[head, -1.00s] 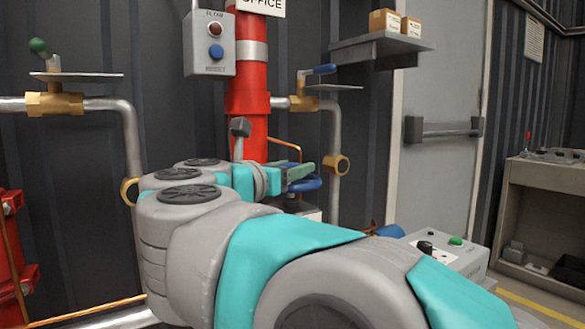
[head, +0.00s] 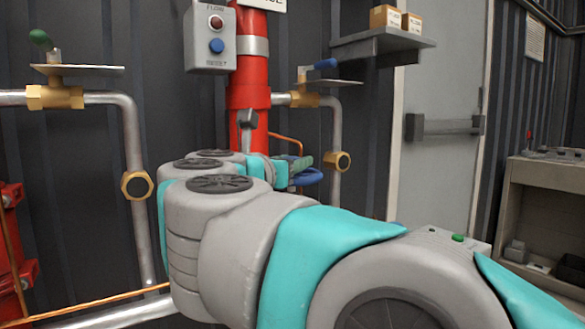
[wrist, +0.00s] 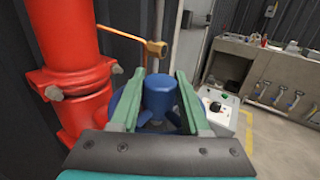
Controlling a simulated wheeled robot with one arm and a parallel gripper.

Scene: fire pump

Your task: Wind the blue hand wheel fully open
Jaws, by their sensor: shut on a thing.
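The blue hand wheel (wrist: 160,98) sits ahead of my gripper (wrist: 158,85) in the wrist view, its hub between the two green fingers. The fingers are shut on part of the wheel; the exact contact is partly hidden by the fingers. In the head view only a bit of the blue wheel (head: 308,177) shows beside the green fingertips of my gripper (head: 300,168). My arm hides the rest of the wheel and what it is mounted on.
A red standpipe (head: 248,100) stands close to the left of the gripper. A grey control box (head: 210,40) hangs beside it. A pipe with a brass fitting (head: 338,162) is behind the wheel. A white box (wrist: 216,108) stands right of the wheel, with a bench (wrist: 265,70) beyond.

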